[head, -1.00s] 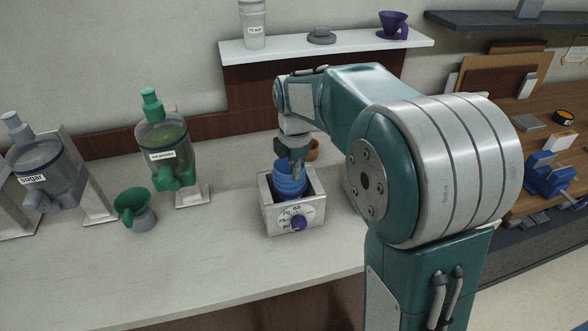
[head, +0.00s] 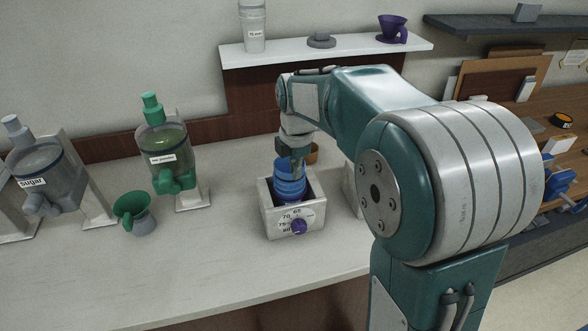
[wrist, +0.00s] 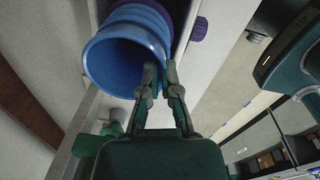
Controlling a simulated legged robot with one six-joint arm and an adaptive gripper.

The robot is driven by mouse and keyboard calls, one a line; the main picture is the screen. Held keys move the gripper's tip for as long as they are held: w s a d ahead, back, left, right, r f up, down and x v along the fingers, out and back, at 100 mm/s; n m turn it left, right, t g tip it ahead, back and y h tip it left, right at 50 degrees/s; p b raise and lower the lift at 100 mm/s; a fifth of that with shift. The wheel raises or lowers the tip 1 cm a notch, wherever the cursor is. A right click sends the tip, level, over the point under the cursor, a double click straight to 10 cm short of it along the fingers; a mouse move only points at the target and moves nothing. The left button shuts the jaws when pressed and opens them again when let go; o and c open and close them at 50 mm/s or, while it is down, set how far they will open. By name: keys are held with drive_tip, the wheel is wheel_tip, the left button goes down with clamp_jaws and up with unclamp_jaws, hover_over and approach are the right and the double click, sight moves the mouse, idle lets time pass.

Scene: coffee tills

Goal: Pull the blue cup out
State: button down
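The blue cup (head: 289,187) is ribbed and stands partly in the opening of a white box with a dial (head: 281,223). In the wrist view the blue cup (wrist: 100,60) shows its open mouth, with a purple surface behind it. My gripper (head: 291,152) is at the cup's rim from above. In the wrist view my gripper (wrist: 161,78) has its fingers close together on the rim, one inside and one outside, pinching the wall. The cup's bottom is hidden by the box.
A green-topped dispenser (head: 168,158) and a sugar dispenser (head: 44,178) stand at left, with a green funnel on a grey cup (head: 136,212). A brown cup (head: 312,153) is behind the box. A white shelf (head: 270,53) is above. The front left counter is clear.

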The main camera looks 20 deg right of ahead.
drive_tip(key=shift+r, duration=0.15)
drive_tip(key=shift+r, duration=1.65)
drive_tip(key=shift+r, duration=2.85)
